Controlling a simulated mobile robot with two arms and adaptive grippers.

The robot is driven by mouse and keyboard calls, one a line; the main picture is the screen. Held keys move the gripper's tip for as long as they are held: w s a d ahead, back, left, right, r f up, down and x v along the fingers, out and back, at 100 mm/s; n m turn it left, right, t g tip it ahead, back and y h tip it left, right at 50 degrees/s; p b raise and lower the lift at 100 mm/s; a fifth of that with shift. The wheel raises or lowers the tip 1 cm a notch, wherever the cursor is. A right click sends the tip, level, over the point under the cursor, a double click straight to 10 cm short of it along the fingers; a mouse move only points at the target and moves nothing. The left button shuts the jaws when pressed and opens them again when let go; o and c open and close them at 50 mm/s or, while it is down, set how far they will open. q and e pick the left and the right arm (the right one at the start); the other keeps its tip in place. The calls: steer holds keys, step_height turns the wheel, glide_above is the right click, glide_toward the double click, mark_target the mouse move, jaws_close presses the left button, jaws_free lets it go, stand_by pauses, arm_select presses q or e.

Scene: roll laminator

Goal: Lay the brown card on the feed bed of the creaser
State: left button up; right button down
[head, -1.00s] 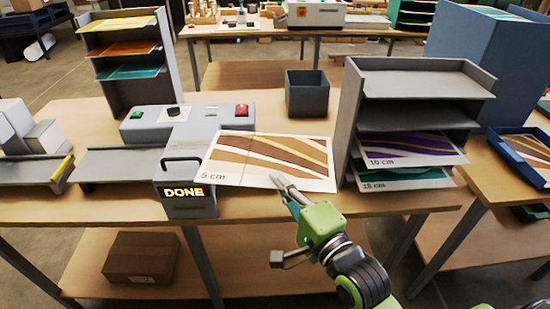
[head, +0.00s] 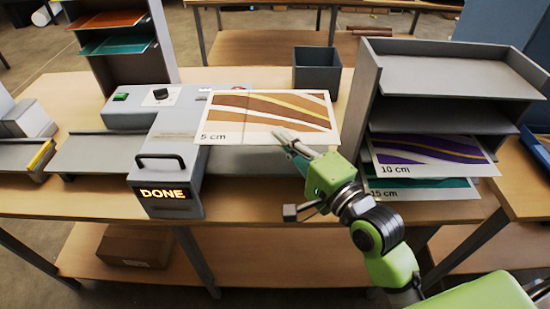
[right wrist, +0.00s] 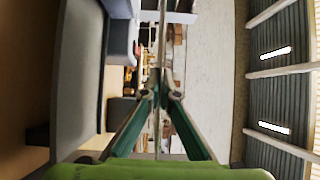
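The brown card (head: 280,112), marked "5 cm", has a thin line across it near its left end. My right gripper (head: 290,141) is shut on its front edge. In the right wrist view the fingers (right wrist: 160,92) meet on the card (right wrist: 161,40), seen edge-on, with a gap between it and a grey surface. The creaser (head: 155,170) has a black handle and a lit "DONE" display. The card hangs over its right-hand grey bed (head: 260,160) and hides much of it. Another flat bed (head: 95,152) extends left. My left gripper is not in view.
A grey shelf rack (head: 362,95) stands right of the creaser, holding a purple "10 cm" card (head: 435,152) and a teal "15 cm" card (head: 420,184). A dark open bin (head: 317,75) stands behind the card. A rack with orange and teal cards (head: 115,45) stands back left.

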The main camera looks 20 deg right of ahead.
steer(key=shift+w+d+f+b, duration=0.1)
steer(key=shift+f+b, duration=1.35)
steer(key=shift+f, duration=2.35)
steer(key=shift+w+d+f+b, duration=0.1)
steer(key=shift+f+b, duration=1.3)
steer(key=shift+f, duration=2.4)
steer(key=shift+a+f, duration=0.1)
steer(key=shift+f, duration=0.1)
steer(key=c, duration=2.3)
jaws_free()
steer(key=shift+r, duration=0.1)
